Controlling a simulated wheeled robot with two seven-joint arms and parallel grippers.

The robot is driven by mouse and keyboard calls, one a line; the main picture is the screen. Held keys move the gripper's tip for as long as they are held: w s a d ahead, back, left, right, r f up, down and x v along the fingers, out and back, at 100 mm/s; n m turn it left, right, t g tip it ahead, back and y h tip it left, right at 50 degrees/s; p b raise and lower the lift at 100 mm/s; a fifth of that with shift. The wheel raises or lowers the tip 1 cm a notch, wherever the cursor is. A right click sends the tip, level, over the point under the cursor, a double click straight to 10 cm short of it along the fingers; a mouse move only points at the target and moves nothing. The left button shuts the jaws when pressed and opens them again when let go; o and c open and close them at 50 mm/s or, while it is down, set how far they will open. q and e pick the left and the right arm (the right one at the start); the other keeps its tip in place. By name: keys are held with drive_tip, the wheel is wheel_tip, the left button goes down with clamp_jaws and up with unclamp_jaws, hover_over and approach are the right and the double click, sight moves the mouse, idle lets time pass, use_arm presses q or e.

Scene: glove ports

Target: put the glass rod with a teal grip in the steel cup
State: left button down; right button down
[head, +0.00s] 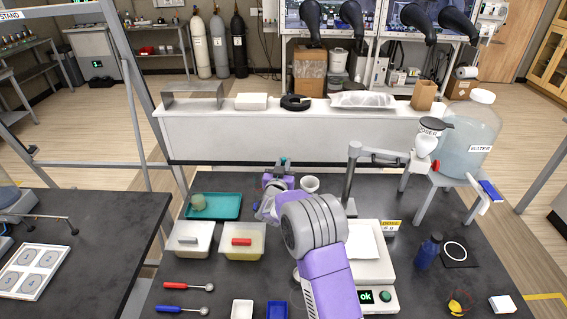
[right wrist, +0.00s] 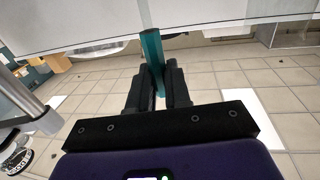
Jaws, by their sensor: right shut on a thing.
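My right gripper (head: 283,171) is shut on the teal grip (head: 284,161) of the glass rod, above the far part of the dark bench. In the right wrist view the two black fingers (right wrist: 155,78) close on the teal grip (right wrist: 153,48), and a paler part of the rod (right wrist: 146,12) runs on to the top edge. A small pale cup (head: 310,183) stands on the bench just right of the gripper; I cannot tell surely that it is the steel cup. My right arm hides part of the bench. My left gripper is not in view.
A teal tray (head: 236,213) with a green item lies left of the gripper, with two lidded tubs (head: 192,250) nearer. A stand arm (head: 350,180), a scale (head: 378,268) and a blue bottle (head: 428,252) are to the right. A white ledge (head: 240,140) runs behind.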

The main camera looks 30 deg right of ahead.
drive_tip(key=shift+f+b, duration=0.35)
drive_tip(key=shift+f, duration=0.5)
drive_tip(key=c, duration=1)
unclamp_jaws()
drive_tip(key=v, duration=1)
drive_tip(key=shift+b, duration=0.4)
